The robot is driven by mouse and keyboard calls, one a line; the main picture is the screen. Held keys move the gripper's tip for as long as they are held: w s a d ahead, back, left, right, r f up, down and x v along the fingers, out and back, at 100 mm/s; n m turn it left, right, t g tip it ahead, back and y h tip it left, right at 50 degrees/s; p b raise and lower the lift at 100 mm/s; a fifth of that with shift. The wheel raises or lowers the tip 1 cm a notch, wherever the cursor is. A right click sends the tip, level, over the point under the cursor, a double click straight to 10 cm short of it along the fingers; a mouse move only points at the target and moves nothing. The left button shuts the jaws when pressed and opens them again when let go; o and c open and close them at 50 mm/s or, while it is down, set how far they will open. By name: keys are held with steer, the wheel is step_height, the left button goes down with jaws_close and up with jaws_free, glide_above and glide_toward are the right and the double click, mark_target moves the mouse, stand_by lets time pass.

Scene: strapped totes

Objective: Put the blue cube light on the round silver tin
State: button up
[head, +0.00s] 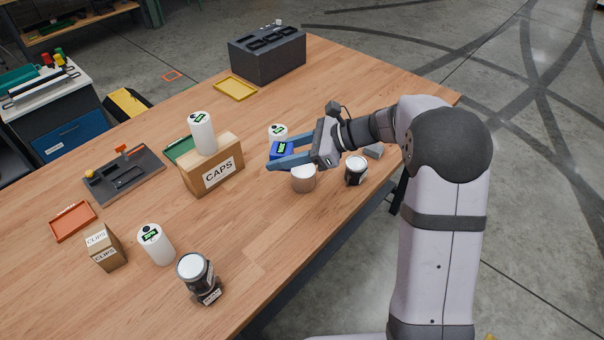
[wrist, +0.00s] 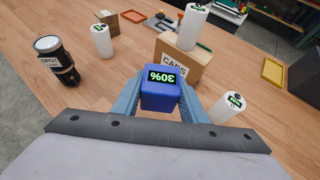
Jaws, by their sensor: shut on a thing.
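The blue cube light (head: 281,148) is held between the blue fingers of my gripper (head: 280,158). In the wrist view the cube light (wrist: 161,88) sits between both fingertips, its green "30%" display upside down. A round, silvery tin (head: 304,181) with a pale top stands upright on the table. In the head view the tin is just below and right of the cube, partly covered by my gripper. I cannot tell the height gap between them. The tin does not show in the wrist view.
A "CAPS" box (head: 216,166) with a white cylinder light (head: 202,133) on top stands left of my gripper. Another white light (head: 278,132) is close behind it. A dark, white-topped can (head: 356,171) stands right of the tin. The front-centre wood is clear.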

mark_target(303, 169)
steer(key=w+d+m+t+h, duration=0.3)
steer(key=w+d+m+t, duration=0.3)
steer(key=w+m, duration=0.15)
steer(key=shift+n, duration=0.45)
steer(key=shift+w+a+f+p, duration=0.15)
steer(key=shift+f+p, duration=0.2)
steer(key=shift+f, duration=2.2)
steer(key=shift+w+a+f+p, duration=0.15)
steer(key=shift+f+p, duration=0.2)
steer(key=shift+f, duration=2.15)
steer(key=shift+f, duration=0.15)
steer(key=o, duration=1.2)
steer(key=shift+s, duration=0.1)
